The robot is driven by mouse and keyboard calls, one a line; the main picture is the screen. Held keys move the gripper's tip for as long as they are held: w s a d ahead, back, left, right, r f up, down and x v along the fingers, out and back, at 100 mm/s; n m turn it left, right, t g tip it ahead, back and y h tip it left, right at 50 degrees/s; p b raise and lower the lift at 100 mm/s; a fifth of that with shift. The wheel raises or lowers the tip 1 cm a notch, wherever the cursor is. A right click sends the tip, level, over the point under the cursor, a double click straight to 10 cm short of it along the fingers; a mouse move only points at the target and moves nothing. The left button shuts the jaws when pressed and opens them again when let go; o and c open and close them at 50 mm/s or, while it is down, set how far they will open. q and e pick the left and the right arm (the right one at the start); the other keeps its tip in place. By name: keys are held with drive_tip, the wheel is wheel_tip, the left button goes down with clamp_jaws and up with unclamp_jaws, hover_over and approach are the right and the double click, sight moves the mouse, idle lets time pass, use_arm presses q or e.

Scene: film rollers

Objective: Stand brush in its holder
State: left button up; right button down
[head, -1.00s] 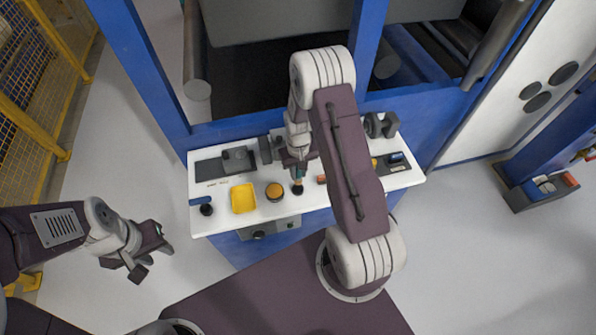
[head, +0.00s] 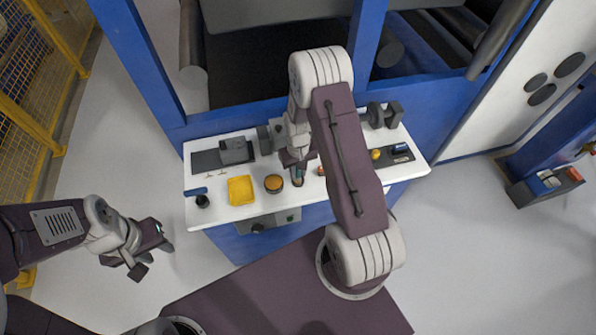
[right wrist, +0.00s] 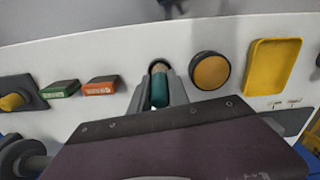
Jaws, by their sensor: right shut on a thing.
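My right gripper (right wrist: 160,97) is shut on the teal-handled brush (right wrist: 160,92), with a finger on each side. The brush points down, its tan end at a small dark round holder (right wrist: 157,63) on the white bench. The dark rim shows around the tan end in the right wrist view; how deep the brush sits in it I cannot tell. In the head view the right gripper (head: 298,168) is directly above the holder (head: 298,183), and the arm partly hides the bench. My left gripper (head: 152,252) is open and empty, off the bench's left side.
On the bench (head: 225,218), a round orange-topped pot (head: 273,184) and a yellow tray (head: 241,190) stand left of the holder. A blue-handled item (head: 196,191) is at the left edge. Orange (right wrist: 101,86) and green (right wrist: 60,89) blocks lie on the other side.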

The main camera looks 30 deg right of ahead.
drive_tip(key=shift+f, duration=0.15)
idle(0.6)
drive_tip(key=c, duration=0.8)
unclamp_jaws()
drive_tip(key=shift+o, duration=0.2)
drive_tip(key=shift+r+p, duration=3.1)
drive_tip(key=shift+r, duration=0.5)
drive_tip(key=shift+f, duration=0.1)
